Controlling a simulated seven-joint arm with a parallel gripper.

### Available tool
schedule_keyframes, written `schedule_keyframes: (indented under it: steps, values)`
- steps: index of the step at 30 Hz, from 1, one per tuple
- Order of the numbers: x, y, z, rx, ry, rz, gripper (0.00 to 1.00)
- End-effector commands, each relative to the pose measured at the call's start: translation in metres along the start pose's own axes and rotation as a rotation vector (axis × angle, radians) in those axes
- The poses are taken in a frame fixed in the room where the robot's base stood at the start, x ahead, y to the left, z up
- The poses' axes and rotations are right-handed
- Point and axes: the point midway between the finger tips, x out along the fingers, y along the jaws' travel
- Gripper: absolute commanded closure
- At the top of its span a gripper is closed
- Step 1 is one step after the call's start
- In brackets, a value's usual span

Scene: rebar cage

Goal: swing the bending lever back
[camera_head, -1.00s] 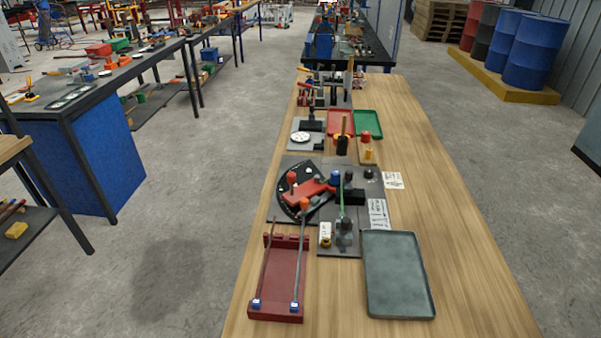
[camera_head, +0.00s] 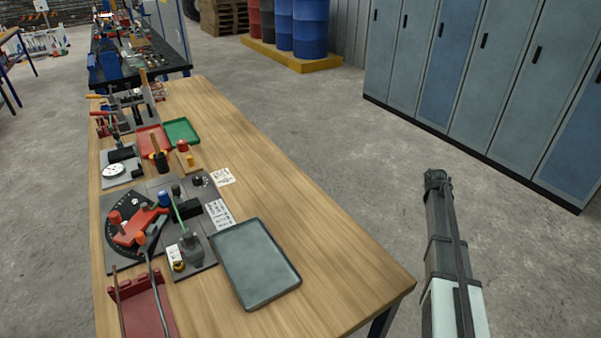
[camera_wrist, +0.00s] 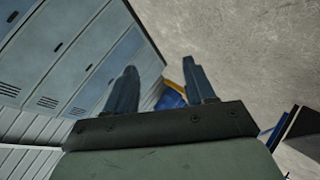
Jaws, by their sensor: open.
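The bending lever (camera_head: 138,230) is a red bar with upright knobs, lying over a black quarter-round plate (camera_head: 122,213) with pale marks at the left of the wooden bench. A blue-topped post (camera_head: 165,198) stands beside it, and a thin green rod lies to its right. My gripper (camera_wrist: 159,64) shows in the wrist view with its two fingers apart and nothing between them. My arm (camera_head: 450,265) stands at the right in the head view, beyond the bench edge and well away from the lever. The wrist view shows no lever.
A grey tray (camera_head: 255,264) lies at the bench's front right. A dark red rack (camera_head: 147,308) with rods is at front left. Red and green trays (camera_head: 181,131) lie farther back. Lockers (camera_head: 480,85) line the right wall; open floor separates them from the bench.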

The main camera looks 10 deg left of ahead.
Motion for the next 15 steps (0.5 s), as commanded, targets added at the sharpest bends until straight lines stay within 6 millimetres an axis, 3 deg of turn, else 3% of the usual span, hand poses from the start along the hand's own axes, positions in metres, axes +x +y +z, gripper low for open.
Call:
schedule_keyframes:
  steps: [1, 3, 8, 15]
  values:
    - [-0.006, -0.01, -0.034, -0.004, 0.012, -0.024, 0.46]
    - [-0.018, -0.026, -0.07, -0.004, 0.018, -0.058, 0.46]
    - [-0.05, -0.069, -0.147, -0.006, 0.025, -0.146, 0.46]
    - [-0.115, -0.143, -0.25, -0.021, 0.02, -0.283, 0.46]
